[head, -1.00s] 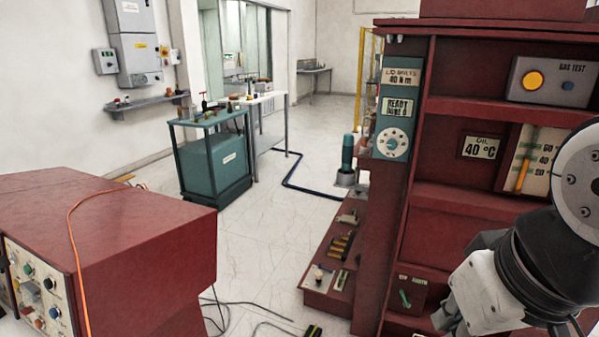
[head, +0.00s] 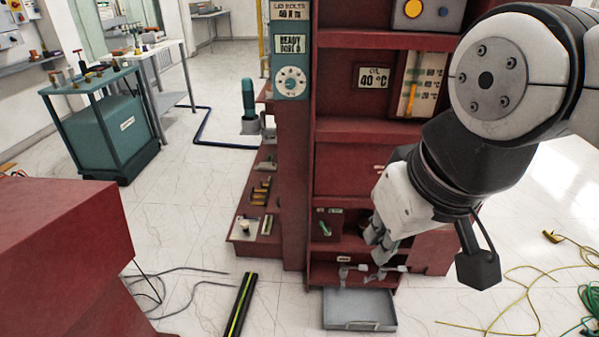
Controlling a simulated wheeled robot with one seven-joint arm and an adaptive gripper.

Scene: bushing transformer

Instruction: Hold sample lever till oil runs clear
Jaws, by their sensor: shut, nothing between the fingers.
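My gripper (head: 380,252) is shut and empty. It points down in front of the lower part of the red transformer cabinet (head: 296,160). Two small pale levers or taps, one on the left (head: 345,270) and one on the right (head: 390,270), sit low on the cabinet just below the fingertips. I cannot tell which is the sample lever or whether the fingers touch one. A grey metal tray (head: 360,323) lies on the floor beneath them. No running oil can be made out. A small green handle (head: 325,228) is on a panel to the left.
An oil display (head: 373,76) reads 40 °C, beside a gauge (head: 418,85). A dark tube with a yellow-green stripe (head: 242,305) and grey cables lie on the floor at left. A yellow-green cable (head: 500,328) lies at right. A red cabinet (head: 60,260) stands at lower left.

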